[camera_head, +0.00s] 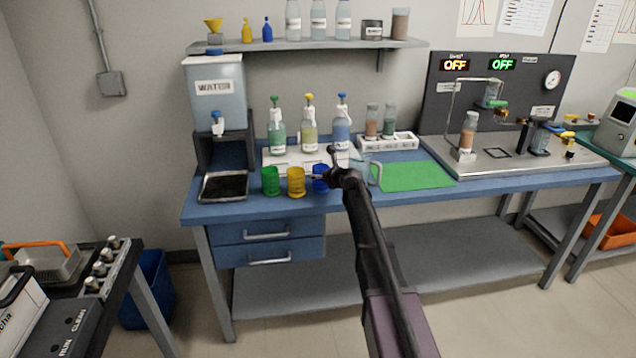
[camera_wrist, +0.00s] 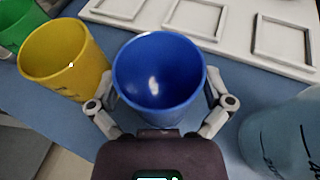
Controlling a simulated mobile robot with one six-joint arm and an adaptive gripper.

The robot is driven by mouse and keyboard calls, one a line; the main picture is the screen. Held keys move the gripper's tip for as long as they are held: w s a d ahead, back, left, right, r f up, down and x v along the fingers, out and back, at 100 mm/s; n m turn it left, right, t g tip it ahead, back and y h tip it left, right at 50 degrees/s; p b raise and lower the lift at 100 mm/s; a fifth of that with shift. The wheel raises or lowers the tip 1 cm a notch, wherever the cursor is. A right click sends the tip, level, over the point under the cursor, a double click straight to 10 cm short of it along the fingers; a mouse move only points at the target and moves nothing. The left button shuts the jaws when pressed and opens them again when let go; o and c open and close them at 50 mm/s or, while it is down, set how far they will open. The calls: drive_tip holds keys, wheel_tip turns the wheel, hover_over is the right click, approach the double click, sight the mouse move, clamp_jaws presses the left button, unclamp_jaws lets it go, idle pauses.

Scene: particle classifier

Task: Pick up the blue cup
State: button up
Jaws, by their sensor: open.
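The blue cup (camera_wrist: 158,75) stands upright on the blue bench, and in the wrist view I look down into its empty inside. My gripper (camera_wrist: 158,110) is open, with one finger on each side of the cup. I cannot tell whether the fingers touch its wall. In the head view the blue cup (camera_head: 319,180) is partly hidden behind my gripper (camera_head: 322,174).
A yellow cup (camera_wrist: 65,60) stands close on the left, with a green cup (camera_wrist: 18,25) beyond it. A clear beaker (camera_wrist: 285,135) stands close on the right. A white tray with square frames (camera_wrist: 205,18) lies behind. A green mat (camera_head: 415,176) is farther right.

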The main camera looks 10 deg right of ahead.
sight(321, 164)
drive_tip(key=c, duration=0.9)
drive_tip(key=shift+r, duration=0.15)
wheel_tip(321, 164, up, 3)
drive_tip(key=p, duration=0.3)
drive_tip(key=shift+r+p, duration=0.2)
drive_tip(key=shift+p, duration=0.15)
drive_tip(key=s+d, duration=0.1)
drive_tip(key=s, duration=0.4)
drive_tip(key=s+d+r+p, duration=0.1)
drive_tip(key=s, duration=0.4)
drive_tip(key=s+d, duration=0.1)
drive_tip(key=s, duration=0.4)
drive_tip(key=shift+s+d+r, duration=0.15)
drive_tip(key=shift+s+d, duration=0.1)
drive_tip(key=shift+d, duration=0.15)
